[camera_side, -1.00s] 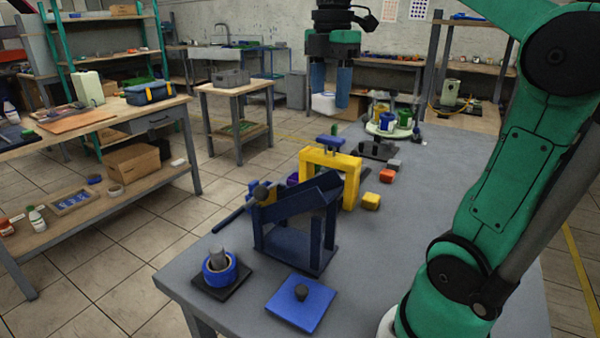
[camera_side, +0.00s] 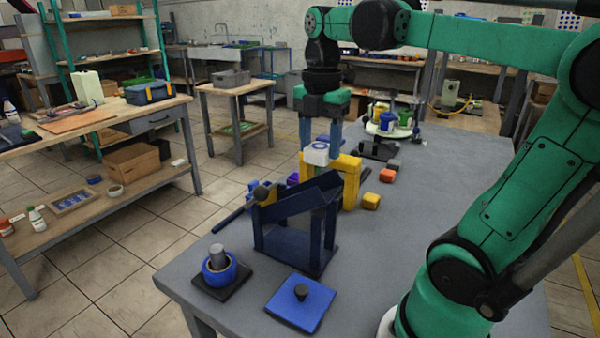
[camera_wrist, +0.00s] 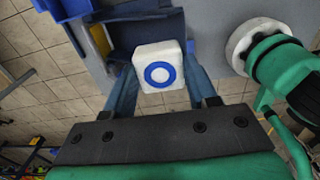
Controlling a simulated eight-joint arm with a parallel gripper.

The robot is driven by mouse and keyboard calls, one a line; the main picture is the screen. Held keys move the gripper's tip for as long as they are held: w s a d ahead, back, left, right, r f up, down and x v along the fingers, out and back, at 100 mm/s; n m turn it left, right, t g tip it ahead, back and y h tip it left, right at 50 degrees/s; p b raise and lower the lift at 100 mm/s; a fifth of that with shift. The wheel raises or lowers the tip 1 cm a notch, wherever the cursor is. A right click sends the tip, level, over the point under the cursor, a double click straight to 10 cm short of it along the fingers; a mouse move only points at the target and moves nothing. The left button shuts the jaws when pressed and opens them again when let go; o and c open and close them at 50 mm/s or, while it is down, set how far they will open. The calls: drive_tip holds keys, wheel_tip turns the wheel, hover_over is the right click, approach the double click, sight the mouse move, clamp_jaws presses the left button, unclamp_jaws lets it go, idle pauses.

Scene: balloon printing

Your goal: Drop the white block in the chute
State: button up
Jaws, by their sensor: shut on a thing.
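My gripper (camera_side: 320,140) points down with its blue fingers shut on the white block (camera_side: 317,154). In the wrist view the white block (camera_wrist: 158,66) shows a blue ring on its face and sits between both fingers. The dark blue chute (camera_side: 300,195) is a sloped trough on a stand, in front of and below the block in the side view. The block appears above the chute's upper end, near the yellow arch (camera_side: 347,180); the exact gap cannot be told.
A blue ring on a black base (camera_side: 220,270) and a blue plate with a black knob (camera_side: 301,302) stand on the grey table's near end. Orange (camera_side: 386,175) and yellow (camera_side: 371,201) blocks lie right of the arch. A round stand with coloured cups (camera_side: 390,125) is farther back.

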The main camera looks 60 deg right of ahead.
drive_tip(key=shift+f, duration=2.5)
drive_tip(key=o, duration=1.1)
drive_tip(key=shift+o, duration=0.2)
drive_tip(key=shift+r, duration=2.85)
